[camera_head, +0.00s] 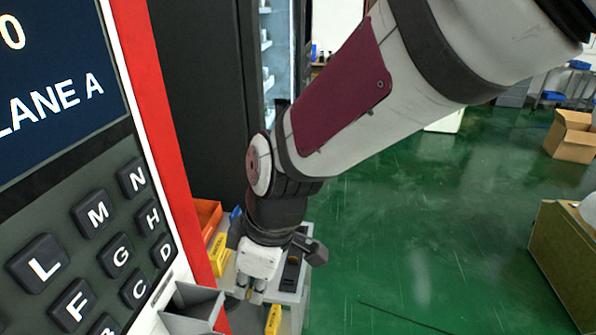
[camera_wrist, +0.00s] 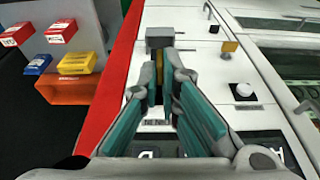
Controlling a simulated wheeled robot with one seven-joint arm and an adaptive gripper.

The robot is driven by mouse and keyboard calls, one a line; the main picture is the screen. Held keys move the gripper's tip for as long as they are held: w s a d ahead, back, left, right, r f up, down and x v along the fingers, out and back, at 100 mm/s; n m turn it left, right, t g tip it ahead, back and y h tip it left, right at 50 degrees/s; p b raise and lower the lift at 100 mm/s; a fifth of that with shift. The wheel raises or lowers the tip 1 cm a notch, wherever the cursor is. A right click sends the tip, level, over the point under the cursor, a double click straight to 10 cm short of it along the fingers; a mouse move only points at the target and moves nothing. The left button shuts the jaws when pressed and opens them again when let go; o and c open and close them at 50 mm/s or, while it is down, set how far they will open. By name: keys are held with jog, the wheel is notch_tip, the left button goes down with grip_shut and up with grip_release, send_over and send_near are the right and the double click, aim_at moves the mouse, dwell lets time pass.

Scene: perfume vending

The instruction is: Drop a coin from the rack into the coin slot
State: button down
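In the wrist view, my gripper (camera_wrist: 160,88) points at a small grey block (camera_wrist: 160,33) on a white surface. Its teal-padded fingers are close together at the tips. A narrow gold-brown piece (camera_wrist: 159,68), perhaps a coin seen edge-on, shows between the tips, right by the block. I cannot tell whether the pads touch it or whether it sits in the block. In the head view, my gripper (camera_head: 247,289) points down beside the machine's red edge. A grey open-topped holder (camera_head: 190,304) sticks out below the keypad. I cannot make out the coin slot or rack for certain.
The lettered keypad (camera_head: 97,216) and red frame (camera_head: 168,130) stand close on the left. An orange bin (camera_wrist: 82,91) with yellow, blue and red boxes lies left of the gripper. A white knob (camera_wrist: 243,90) and a small yellow piece (camera_wrist: 229,46) are to the right.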

jog(key=shift+w+a+f, duration=0.1)
jog(key=shift+a+f, duration=0.35)
jog(key=shift+a, duration=0.9)
jog(key=shift+w+a+f, duration=0.1)
jog(key=shift+a+f, duration=0.3)
jog(key=shift+a, duration=0.9)
jog(key=shift+w+a+f, duration=0.1)
jog(key=shift+a+f, duration=0.35)
jog(key=shift+a, duration=0.9)
jog(key=shift+w+a+f+b, duration=0.15)
jog(key=shift+a+f+b, duration=0.15)
jog(key=shift+a+f, duration=1.05)
jog(key=c, duration=1.7)
grip_release()
jog(key=shift+r, duration=0.1)
jog(key=v, duration=1.1)
jog(key=shift+d+r, duration=0.15)
jog(key=shift+r, duration=0.25)
